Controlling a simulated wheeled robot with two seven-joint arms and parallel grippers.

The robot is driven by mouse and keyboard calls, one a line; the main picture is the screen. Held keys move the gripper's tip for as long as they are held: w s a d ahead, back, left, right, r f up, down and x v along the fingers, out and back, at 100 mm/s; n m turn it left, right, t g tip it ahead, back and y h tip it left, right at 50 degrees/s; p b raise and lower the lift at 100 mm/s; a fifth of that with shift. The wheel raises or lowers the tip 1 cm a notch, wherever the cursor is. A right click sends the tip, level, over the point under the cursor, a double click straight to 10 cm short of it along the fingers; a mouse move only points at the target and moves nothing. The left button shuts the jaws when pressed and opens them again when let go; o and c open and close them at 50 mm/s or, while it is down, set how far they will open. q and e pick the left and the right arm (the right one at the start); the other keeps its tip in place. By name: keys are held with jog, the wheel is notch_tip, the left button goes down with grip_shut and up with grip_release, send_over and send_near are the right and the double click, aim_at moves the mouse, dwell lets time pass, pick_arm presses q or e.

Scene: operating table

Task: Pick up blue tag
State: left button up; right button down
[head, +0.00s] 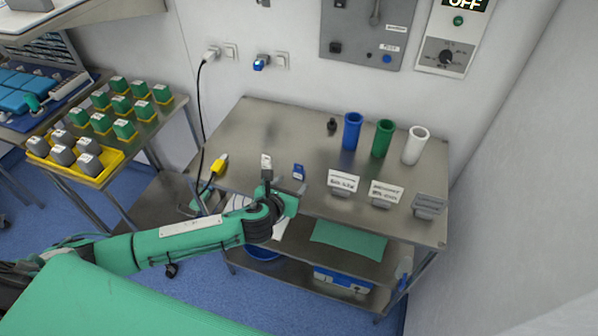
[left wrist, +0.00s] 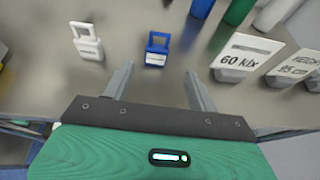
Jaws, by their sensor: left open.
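The blue tag (head: 298,171) stands near the front edge of the metal table, and it also shows in the left wrist view (left wrist: 157,50). It has a loop on top and a pale label on its face. My left gripper (head: 284,183) is at the table's front edge, just in front of the blue tag. In the left wrist view my left gripper (left wrist: 158,82) is open and empty, with the tag beyond the fingertips and between their lines. My right gripper is not in view.
A white tag (head: 266,162) stands left of the blue tag. A yellow plug-like item (head: 220,163) lies farther left. White sign holders (head: 343,182) stand to the right. Blue (head: 352,131), green (head: 382,139) and white (head: 415,146) cylinders stand at the back. The table's (head: 270,125) back left is clear.

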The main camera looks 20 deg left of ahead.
aim_at(298, 173)
pick_arm(q)
jog(key=x, duration=0.2)
jog(key=shift+w+f, duration=0.15)
jog(key=shift+w, duration=0.6)
jog(key=p+x, duration=0.1)
jog(key=x, duration=0.3)
jog(key=shift+w+a, duration=0.1)
jog(key=shift+a, duration=0.1)
jog(key=shift+w+f, duration=0.1)
jog(key=shift+w, duration=0.15)
jog(key=c, duration=1.1)
